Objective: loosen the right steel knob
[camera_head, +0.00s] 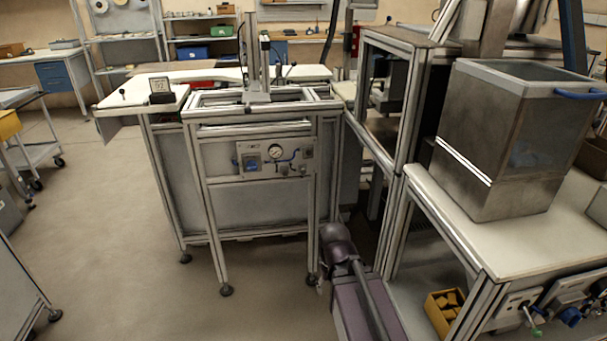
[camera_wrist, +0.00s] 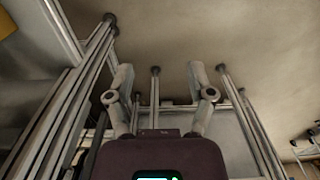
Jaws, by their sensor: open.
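My gripper (camera_wrist: 160,75) shows in the wrist view with its two fingers spread wide apart and nothing between them. Beyond the fingers are frame legs and bare floor. In the head view my dark purple arm is low in the middle, and I cannot make out the fingertips there. I cannot pick out the right steel knob for certain in either view. A grey control panel (camera_head: 262,177) on the front of an aluminium-framed bench carries a round gauge (camera_head: 275,152), a blue part and small fittings. My gripper is not touching it.
A second framed bench (camera_head: 450,205) stands close on the right with a large metal bin (camera_head: 497,140) on it. A yellow box (camera_head: 443,312) sits below. A wheeled cart (camera_head: 35,140) is far left. Open floor (camera_head: 110,250) lies left of the middle bench.

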